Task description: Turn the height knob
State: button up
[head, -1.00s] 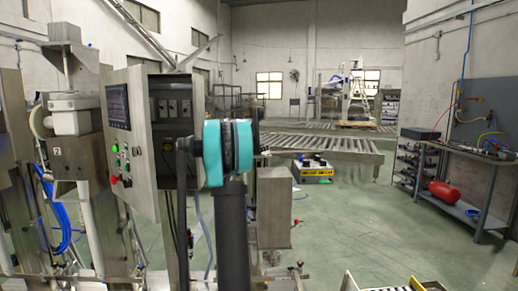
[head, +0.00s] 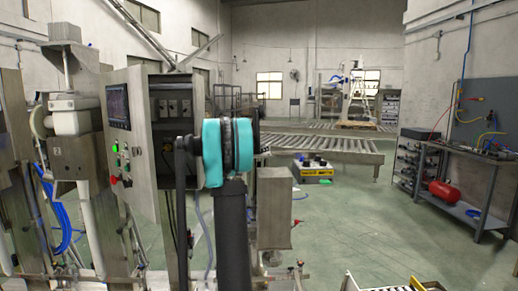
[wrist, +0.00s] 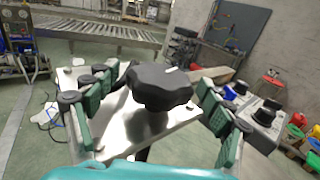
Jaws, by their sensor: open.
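A black lobed knob (wrist: 160,88) stands over a bright steel plate (wrist: 118,122) in the wrist view. A short white mark shows on its top. My gripper (wrist: 157,84) is open, with one green-padded finger on the left of the knob and one on the right. A gap shows between the knob and each finger; I cannot tell whether any part touches. In the head view my teal and black arm joint stands in the middle, and I cannot make out the knob or the fingers there.
A control cabinet (head: 118,150) with an open door stands left of my arm. A steel box (head: 273,208) is just right of it. A roller conveyor (head: 325,147) runs behind. A workbench (head: 455,165) stands at the right. The green floor between is mostly clear.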

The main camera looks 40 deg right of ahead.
jog(key=v, duration=1.1)
jog(key=shift+a, duration=0.15)
